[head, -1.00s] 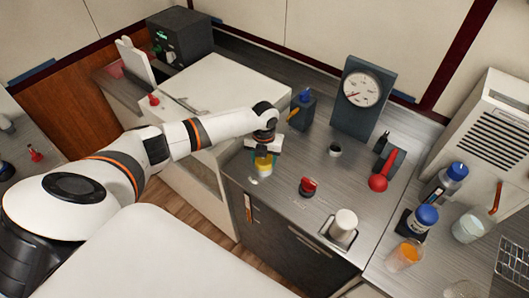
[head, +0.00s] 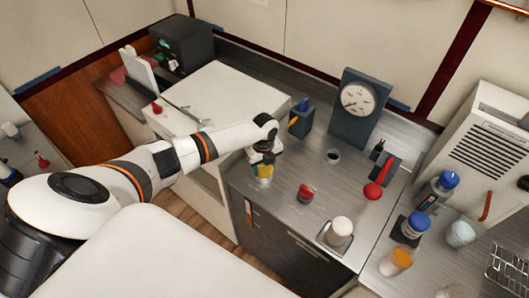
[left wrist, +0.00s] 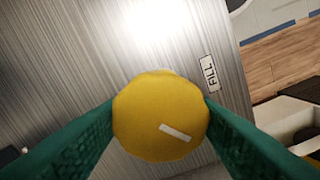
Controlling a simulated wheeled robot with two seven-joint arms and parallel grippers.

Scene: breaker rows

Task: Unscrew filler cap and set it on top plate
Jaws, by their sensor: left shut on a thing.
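The filler cap (left wrist: 160,118) is a yellow, many-sided cap with a pale bar mark on its top. In the left wrist view it sits between the two green fingers of my left gripper (left wrist: 160,125), which is shut on it. In the head view the yellow cap (head: 264,171) shows below my left gripper (head: 262,160), at the left front corner of the metal top plate (head: 290,170). A FILL label (left wrist: 210,74) is on the plate beside the cap. Whether the cap is still seated is hidden. My right gripper is out of view.
On the plate stand a red knob (head: 306,193), a white cylinder (head: 339,232), a small dark cup (head: 333,156), a red-balled lever (head: 374,190), a dial gauge (head: 356,101) and a blue-topped valve (head: 301,118). Bare plate lies between the cap and the red knob.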

